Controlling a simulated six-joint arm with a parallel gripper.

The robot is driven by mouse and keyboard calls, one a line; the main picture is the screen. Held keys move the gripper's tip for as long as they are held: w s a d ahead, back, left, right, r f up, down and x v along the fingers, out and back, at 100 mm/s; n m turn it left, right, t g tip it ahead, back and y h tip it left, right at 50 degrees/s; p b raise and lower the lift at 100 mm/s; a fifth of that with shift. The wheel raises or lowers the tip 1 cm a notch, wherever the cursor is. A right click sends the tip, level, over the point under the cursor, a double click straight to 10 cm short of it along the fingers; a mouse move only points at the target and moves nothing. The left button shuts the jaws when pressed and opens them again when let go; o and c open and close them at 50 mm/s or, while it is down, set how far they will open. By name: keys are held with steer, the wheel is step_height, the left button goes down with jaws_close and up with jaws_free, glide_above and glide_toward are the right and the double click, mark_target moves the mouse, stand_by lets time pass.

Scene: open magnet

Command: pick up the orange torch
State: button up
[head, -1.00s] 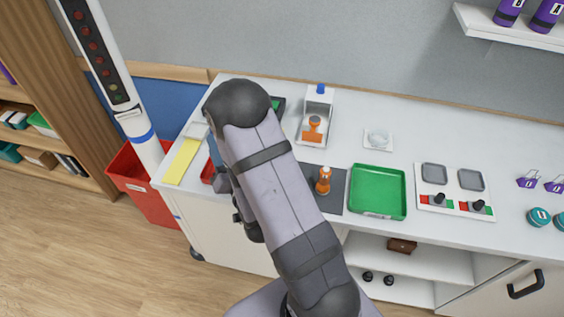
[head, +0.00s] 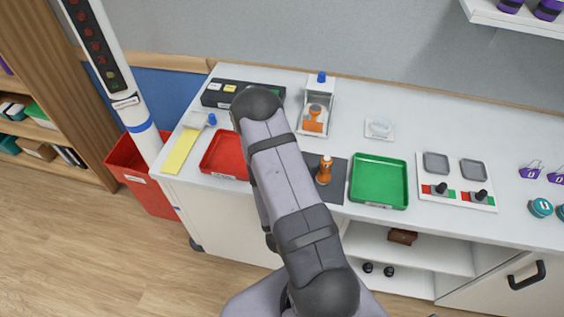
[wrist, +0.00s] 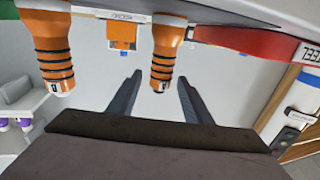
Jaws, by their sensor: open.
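One orange torch (head: 324,170) stands upright on the dark grey mat (head: 335,192) in the head view. The wrist view looks upside down and shows two orange torches with black rings: one at the left (wrist: 52,48) and one (wrist: 164,50) in line with the gap between my fingers. My gripper (wrist: 159,77) is open and nothing is clasped. The second torch's end appears between the fingertips; I cannot tell how deep it sits. In the head view my arm hides the gripper and the second torch.
A red tray (head: 212,165) lies left of my arm and a green tray (head: 379,204) right of the mat. A white stand (head: 329,104) holding an orange item is behind. A black box (head: 215,95) stands at the back left. A switch panel (head: 454,172) is further right.

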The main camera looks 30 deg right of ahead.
steer(key=shift+b+x, duration=0.9)
steer(key=shift+x, duration=0.25)
steer(key=shift+w+d+r+p, duration=0.1)
steer(key=shift+w+d+p, duration=0.1)
steer(key=shift+w+p, duration=0.15)
steer(key=shift+p+x, duration=0.35)
steer(key=shift+x, duration=0.55)
jaws_close()
